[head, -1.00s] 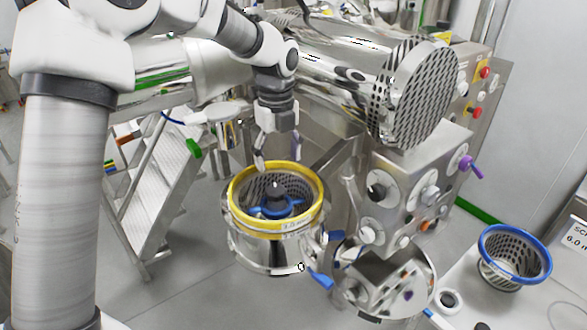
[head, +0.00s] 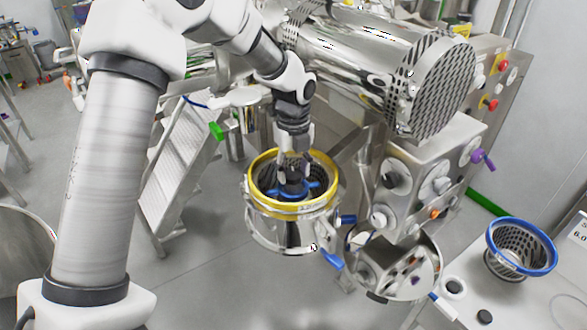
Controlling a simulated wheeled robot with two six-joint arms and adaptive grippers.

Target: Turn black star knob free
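The black star knob (head: 293,177) stands upright at the centre of a blue-armed hub inside a yellow-rimmed screen basket (head: 256,194). The basket sits in the round steel mill housing (head: 268,228). My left gripper (head: 295,165) points down from above into the basket's mouth. Its two fingers are apart, one on each side of the knob's top. The fingertips look open around the knob; contact is too small to make out. My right gripper is not in view.
A blue-rimmed screen basket (head: 519,270) stands on the bench at the right. A steel drive box with knobs (head: 413,175) and a large perforated drum end (head: 436,88) are close on the right. Steps (head: 178,175) stand behind on the left.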

